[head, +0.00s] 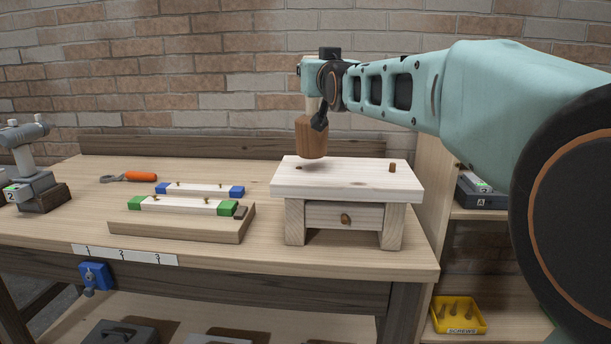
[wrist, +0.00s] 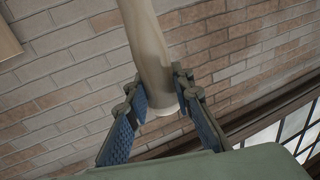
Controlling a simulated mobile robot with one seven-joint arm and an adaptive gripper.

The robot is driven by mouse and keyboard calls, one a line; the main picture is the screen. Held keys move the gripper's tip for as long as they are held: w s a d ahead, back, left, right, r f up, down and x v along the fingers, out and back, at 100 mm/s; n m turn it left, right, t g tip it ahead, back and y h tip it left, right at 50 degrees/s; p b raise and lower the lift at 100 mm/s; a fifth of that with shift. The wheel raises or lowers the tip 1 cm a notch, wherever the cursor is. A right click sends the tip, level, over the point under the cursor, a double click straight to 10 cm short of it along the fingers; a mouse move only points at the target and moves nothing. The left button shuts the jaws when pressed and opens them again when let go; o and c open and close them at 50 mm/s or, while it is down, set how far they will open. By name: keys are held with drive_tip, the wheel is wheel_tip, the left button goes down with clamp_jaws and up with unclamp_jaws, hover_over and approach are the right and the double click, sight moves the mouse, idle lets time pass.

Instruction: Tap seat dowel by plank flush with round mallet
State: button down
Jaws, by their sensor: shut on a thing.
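My gripper (head: 319,118) is shut on the pale handle of the round mallet (head: 312,140). The brown wooden head hangs low over the left part of the pale seat (head: 345,177); I cannot tell whether it touches. In the wrist view the mallet handle (wrist: 149,50) runs between the blue finger pads, and the head is out of sight. A small brown dowel (head: 299,167) shows low in the seat top, just below and left of the mallet head. Another dowel (head: 392,168) stands up from the seat's right end.
A shelf unit stands right.

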drive_tip(key=shift+d+r+p, duration=0.9)
drive_tip(key=shift+r, duration=0.05)
drive_tip(key=d+r+p, duration=0.1)
drive_tip(key=p, duration=0.2)
drive_tip(key=d+p, duration=0.1)
drive_tip(key=p, duration=0.2)
drive_tip(key=shift+d+r, duration=0.35)
drive_tip(key=shift+r, duration=0.05)
drive_tip(key=shift+f, duration=0.15)
